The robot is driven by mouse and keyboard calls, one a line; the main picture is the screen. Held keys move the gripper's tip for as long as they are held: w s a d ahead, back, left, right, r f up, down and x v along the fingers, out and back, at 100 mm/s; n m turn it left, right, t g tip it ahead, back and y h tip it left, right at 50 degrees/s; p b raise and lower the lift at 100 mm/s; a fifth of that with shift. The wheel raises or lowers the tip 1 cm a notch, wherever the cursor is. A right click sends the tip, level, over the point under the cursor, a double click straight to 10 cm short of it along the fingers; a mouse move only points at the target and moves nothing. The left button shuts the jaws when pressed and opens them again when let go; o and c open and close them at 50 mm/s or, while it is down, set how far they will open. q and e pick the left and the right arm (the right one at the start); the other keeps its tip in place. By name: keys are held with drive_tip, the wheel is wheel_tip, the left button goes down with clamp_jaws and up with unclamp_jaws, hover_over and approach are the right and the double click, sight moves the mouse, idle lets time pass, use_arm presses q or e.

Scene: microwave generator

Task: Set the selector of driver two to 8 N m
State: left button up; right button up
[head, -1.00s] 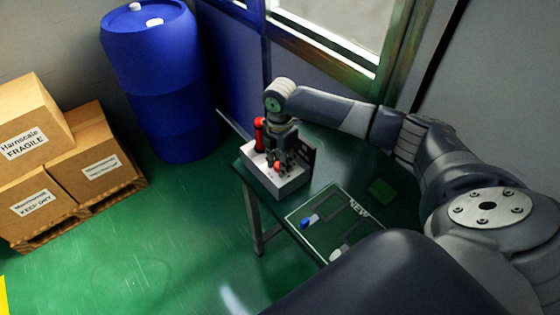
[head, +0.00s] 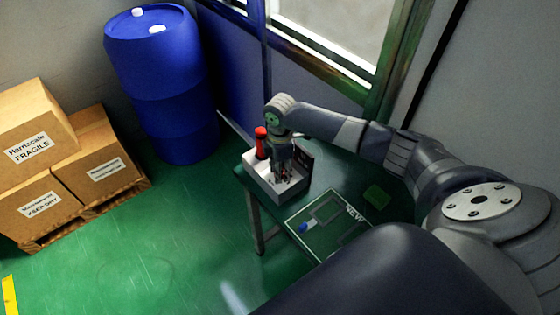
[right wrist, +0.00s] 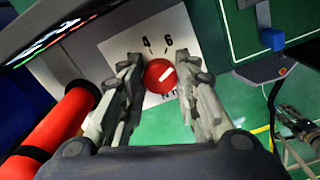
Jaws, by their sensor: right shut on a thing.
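A white box (head: 256,178) stands on the green table, with a red round selector (right wrist: 160,76) on its top face. In the right wrist view the selector has a white mark that lies nearly level, tilted up to the right. The figures 4 and 6 are printed above it, and lettering below it is partly hidden. My right gripper (head: 284,178) points down at the box. Its fingers, also in the right wrist view (right wrist: 158,82), are shut on the selector from both sides. The right finger hides the face to the right of the selector.
A red cylindrical tool (head: 261,142) stands upright at the box's back left, close to my gripper. A dark panel with lit text (right wrist: 62,32) stands beside the box. A mat (head: 335,236) holds a blue piece (head: 306,227). A blue drum (head: 165,85) and cartons stand left.

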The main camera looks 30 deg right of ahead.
drive_tip(key=shift+r+m+p, duration=0.1)
drive_tip(key=shift+m+p, duration=1)
drive_tip(key=shift+m, duration=0.4)
drive_tip(key=shift+w, duration=0.1)
drive_tip(key=o, duration=1.1)
drive_tip(key=shift+c, duration=0.2)
wheel_tip(320, 180, up, 12)
